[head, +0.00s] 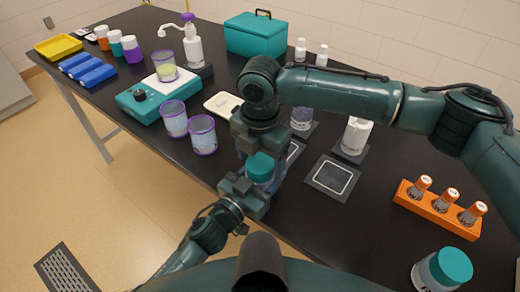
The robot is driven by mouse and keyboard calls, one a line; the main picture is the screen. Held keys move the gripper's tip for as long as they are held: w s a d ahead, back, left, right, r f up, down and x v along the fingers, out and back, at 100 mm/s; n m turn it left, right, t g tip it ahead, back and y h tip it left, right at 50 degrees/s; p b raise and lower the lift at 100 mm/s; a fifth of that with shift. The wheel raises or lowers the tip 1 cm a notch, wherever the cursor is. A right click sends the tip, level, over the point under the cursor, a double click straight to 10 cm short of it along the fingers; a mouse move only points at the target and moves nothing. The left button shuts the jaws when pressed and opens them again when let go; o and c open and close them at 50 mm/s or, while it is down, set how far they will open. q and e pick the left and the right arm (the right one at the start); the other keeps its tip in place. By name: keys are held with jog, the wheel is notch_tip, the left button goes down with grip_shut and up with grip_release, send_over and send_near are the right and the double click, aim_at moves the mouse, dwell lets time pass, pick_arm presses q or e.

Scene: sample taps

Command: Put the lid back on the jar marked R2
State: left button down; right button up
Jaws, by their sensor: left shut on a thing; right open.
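A jar with a teal lid (262,166) is at the front edge of the table. The lid appears to sit on the jar's top; whether it is seated cannot be told. My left gripper (248,193) is shut on this jar from the front. My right gripper (256,143) points down just above and behind the lid and is open; the arm partly hides what lies behind. Another teal-lidded jar (432,272) stands at the front right. A white jar (357,134) and a dark-filled jar (302,118) stand on mats farther back. I cannot read an R2 mark.
A mat with a white square outline (332,178) is empty. An orange rack (436,210) with vials stands right. Two purple-rimmed beakers (203,134) stand left of my grippers, near a teal scale (150,105) with a cup. A teal box (255,35) is at the back.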

jog(key=shift+c, duration=0.5)
jog(key=c, duration=1)
jog(key=shift+o, duration=0.2)
jog(key=shift+m, duration=0.8)
jog(key=o, duration=1.1)
jog(key=shift+o, duration=0.2)
notch_tip(320, 180, up, 12)
pick_arm(q)
jog(key=shift+c, duration=1.8)
grip_release()
